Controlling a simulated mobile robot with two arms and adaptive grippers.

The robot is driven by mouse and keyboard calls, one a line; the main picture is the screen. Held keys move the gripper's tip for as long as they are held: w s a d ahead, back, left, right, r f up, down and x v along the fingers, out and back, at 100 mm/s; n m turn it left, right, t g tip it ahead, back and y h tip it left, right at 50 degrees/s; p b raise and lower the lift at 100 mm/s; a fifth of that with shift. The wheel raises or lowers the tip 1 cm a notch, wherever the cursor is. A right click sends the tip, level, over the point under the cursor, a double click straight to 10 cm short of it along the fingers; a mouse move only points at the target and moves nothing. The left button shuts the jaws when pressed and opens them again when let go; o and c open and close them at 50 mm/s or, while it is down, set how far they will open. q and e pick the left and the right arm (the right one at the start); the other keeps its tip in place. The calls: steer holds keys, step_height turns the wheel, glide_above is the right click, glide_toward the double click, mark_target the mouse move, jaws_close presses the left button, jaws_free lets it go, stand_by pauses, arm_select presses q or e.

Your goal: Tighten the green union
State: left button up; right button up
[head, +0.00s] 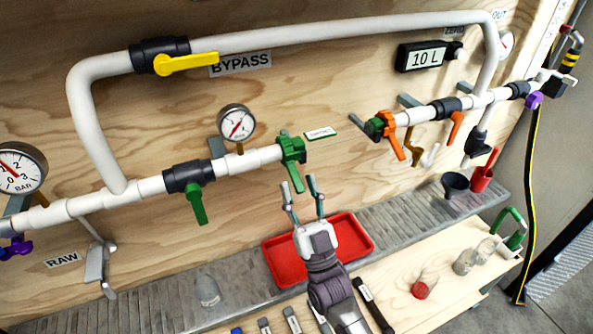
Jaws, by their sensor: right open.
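The green union (292,150) sits on the end of the left white pipe, with a green wing hanging down from it. To its right the pipe line has a gap, and a darker green fitting (375,128) sits on the facing pipe end beside an orange handle. My right gripper (302,186) points up just below the green union. My left gripper is not in view.
A red tray (271,263) lies behind my right gripper on a grey ledge (385,218). A green valve lever (197,203) hangs left of the union, below a gauge (236,122). A clear bottle (207,290) stands on the ledge. A wooden bench top with jars is at lower right.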

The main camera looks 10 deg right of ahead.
mark_target(298, 173)
steer(key=shift+x, duration=1.2)
steer(key=shift+f, duration=0.1)
jaws_close()
